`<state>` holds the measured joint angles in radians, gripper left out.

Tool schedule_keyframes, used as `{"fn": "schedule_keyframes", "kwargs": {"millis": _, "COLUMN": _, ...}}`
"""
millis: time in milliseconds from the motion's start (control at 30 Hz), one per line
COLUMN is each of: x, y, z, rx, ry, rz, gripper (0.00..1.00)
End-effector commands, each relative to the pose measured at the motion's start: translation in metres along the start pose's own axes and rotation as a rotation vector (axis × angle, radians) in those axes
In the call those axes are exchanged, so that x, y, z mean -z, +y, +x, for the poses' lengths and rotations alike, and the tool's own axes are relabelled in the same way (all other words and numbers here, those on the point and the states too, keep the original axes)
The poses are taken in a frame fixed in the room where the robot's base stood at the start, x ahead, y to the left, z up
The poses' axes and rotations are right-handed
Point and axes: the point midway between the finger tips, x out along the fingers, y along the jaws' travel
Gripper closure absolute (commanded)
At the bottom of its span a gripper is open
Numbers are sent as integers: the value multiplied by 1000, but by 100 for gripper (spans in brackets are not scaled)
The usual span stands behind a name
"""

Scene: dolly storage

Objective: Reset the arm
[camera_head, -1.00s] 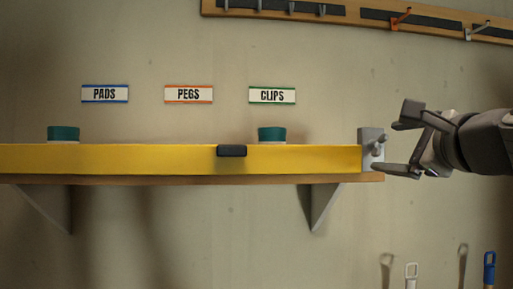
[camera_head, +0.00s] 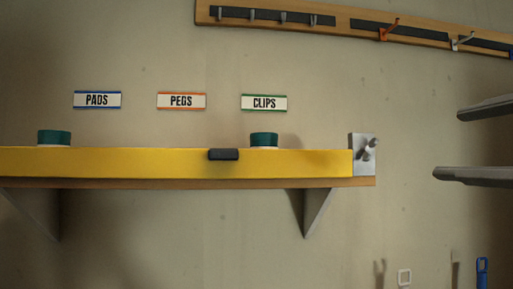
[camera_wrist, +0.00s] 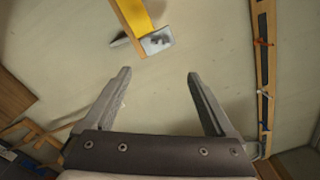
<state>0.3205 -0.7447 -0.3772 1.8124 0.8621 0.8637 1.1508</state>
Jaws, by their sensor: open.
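My gripper (camera_head: 452,142) is at the right edge of the head view, with only its two fingers showing. The fingers are spread wide with nothing between them. In the wrist view my gripper (camera_wrist: 158,75) is also open and empty, with bare wall beyond the fingertips. The yellow bar (camera_head: 180,162) lies along the wooden shelf, left of my gripper and apart from it. At the bar's right end is a grey metal plate with a peg (camera_head: 362,155). This plate (camera_wrist: 157,41) also shows ahead of the fingertips in the wrist view.
Two teal-topped pieces (camera_head: 54,138) (camera_head: 264,139) show behind the bar, under the PADS and CLIPS labels. A dark block (camera_head: 223,154) sits on the bar's front. A hook rail (camera_head: 350,27) runs along the wall above. The wall between plate and gripper is clear.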

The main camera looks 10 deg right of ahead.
Motion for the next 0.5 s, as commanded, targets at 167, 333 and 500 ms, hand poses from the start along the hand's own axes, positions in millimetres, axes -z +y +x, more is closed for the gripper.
{"fn": "schedule_keyframes", "kwargs": {"millis": 167, "x": 0, "y": 0, "z": 0, "rx": 0, "ry": 0, "rz": 0, "gripper": 10}}
{"fn": "schedule_keyframes", "kwargs": {"millis": 333, "x": 0, "y": 0, "z": 0, "rx": 0, "ry": 0, "rz": 0, "gripper": 10}}
{"fn": "schedule_keyframes", "kwargs": {"millis": 500, "x": 4, "y": 28, "z": 16, "rx": -76, "ry": 9, "rz": -89, "gripper": 10}}
